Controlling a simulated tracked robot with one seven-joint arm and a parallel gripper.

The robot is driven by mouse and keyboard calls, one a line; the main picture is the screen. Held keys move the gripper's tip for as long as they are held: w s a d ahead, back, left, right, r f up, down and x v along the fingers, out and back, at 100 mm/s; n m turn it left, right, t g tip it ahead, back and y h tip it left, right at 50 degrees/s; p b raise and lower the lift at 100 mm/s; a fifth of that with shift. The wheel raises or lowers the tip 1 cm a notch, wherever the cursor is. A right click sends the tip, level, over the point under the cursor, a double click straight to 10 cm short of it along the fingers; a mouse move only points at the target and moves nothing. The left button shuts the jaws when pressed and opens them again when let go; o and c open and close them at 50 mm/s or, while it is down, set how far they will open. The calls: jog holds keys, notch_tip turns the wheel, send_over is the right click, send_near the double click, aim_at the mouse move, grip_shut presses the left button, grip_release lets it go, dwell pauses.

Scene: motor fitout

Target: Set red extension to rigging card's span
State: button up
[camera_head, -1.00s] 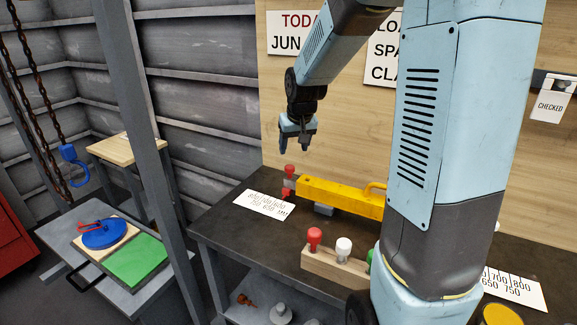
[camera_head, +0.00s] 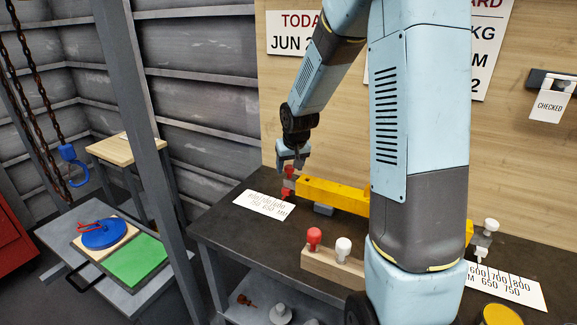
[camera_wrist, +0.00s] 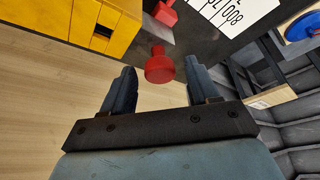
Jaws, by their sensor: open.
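The yellow beam (camera_head: 335,194) lies along the bench. At its left end is the red extension (camera_head: 287,192) with a red knob (camera_head: 289,172) on top. My gripper (camera_head: 291,164) is open, just above this knob. In the wrist view the red knob (camera_wrist: 160,66) shows between the two spread fingers of my gripper (camera_wrist: 161,74), with a gap on both sides. A white scale card (camera_head: 262,205) with printed numbers lies by the red extension. The rigging card (camera_head: 491,50) on the wall is partly hidden by my arm; "KG", "M" and "2" show.
A wooden block (camera_head: 318,262) with red and white knobs stands at the bench front. A white knob (camera_head: 491,225) and a second scale card (camera_head: 508,288) are at the right. A grey post (camera_head: 150,130) rises left of the bench (camera_head: 225,225).

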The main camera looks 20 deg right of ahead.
grip_shut()
dwell(0.4)
